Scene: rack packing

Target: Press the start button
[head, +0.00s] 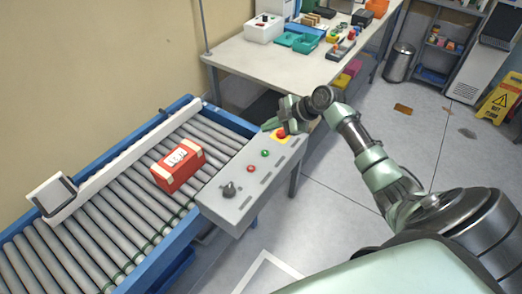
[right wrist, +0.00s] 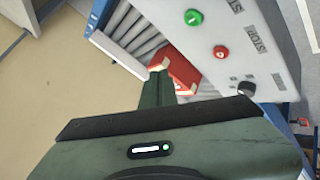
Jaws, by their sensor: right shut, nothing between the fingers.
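The grey control panel (head: 240,185) stands beside the roller conveyor. On it are a green button (head: 265,153), a smaller red button (head: 250,169), a black knob (head: 229,190) and a red emergency button (head: 281,133) on yellow. The right wrist view also shows the green button (right wrist: 193,17), the red button (right wrist: 221,52) and part of the panel lettering. My right gripper (head: 268,125) is shut and empty above the panel's far end. Its fingertips (right wrist: 159,72) appear apart from the green button. My left gripper is out of view.
A red box (head: 178,164) with a white label lies on the conveyor rollers (head: 115,215). A table (head: 275,62) with bins and small parts stands behind. A wet-floor sign (head: 496,102) and a trash can (head: 399,62) are at the right.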

